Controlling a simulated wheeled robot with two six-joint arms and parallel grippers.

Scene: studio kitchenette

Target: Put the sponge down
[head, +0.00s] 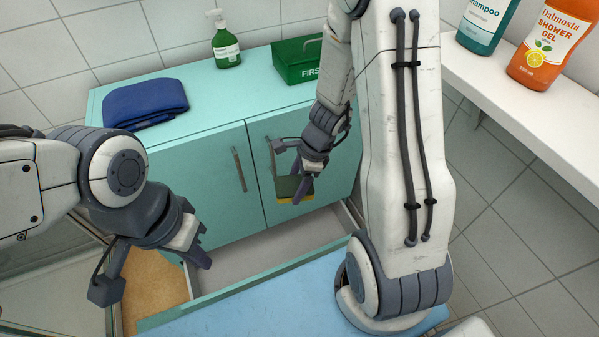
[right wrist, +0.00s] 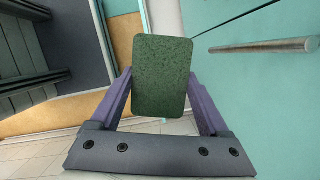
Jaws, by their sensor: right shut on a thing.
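The sponge (head: 294,188) has a dark green side and a yellow side. In the head view it is held in front of the teal cabinet's right door, above an open drawer (head: 230,270). My right gripper (head: 306,180) is shut on it. In the right wrist view the green face of the sponge (right wrist: 163,76) shows between the two fingers. My left gripper (head: 200,258) is at the lower left, empty and away from the sponge. I cannot tell how far its fingers are apart.
On the teal cabinet (head: 205,165) are a folded blue towel (head: 145,102), a green pump bottle (head: 226,42) and a green first-aid box (head: 298,62). A white shelf (head: 500,75) at right holds a shampoo bottle (head: 486,22) and an orange shower gel bottle (head: 548,45).

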